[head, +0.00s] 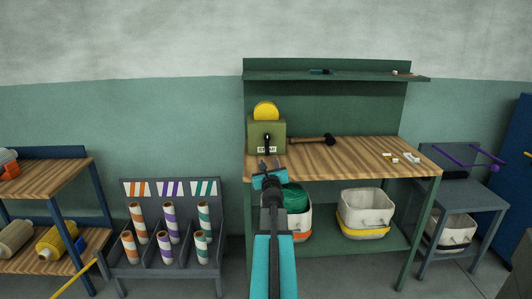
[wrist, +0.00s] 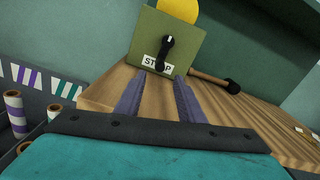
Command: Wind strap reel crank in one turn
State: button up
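The strap reel is an olive-green box (head: 259,131) with a yellow disc (head: 265,111) on top, on the left end of the wooden bench. Its front carries a white label, partly covered, that appears to read STRAP (wrist: 151,62). The black crank (wrist: 167,52) is on that front face, its arm slanting down and slightly left in the wrist view; it also shows in the head view (head: 267,142). My gripper (head: 269,165) is in front of and below the crank. In the wrist view its two fingers (wrist: 159,84) are apart with nothing between them, short of the box.
A black-headed mallet (head: 328,140) lies right of the reel on the bench (head: 362,150). Small white pieces (head: 411,157) lie farther right. White bins (head: 366,213) stand on the lower shelf. A rack (head: 163,267) of striped rolls stands left.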

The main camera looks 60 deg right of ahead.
aim_at(267, 149)
jog(key=shift+x, duration=6.15)
grip_shut()
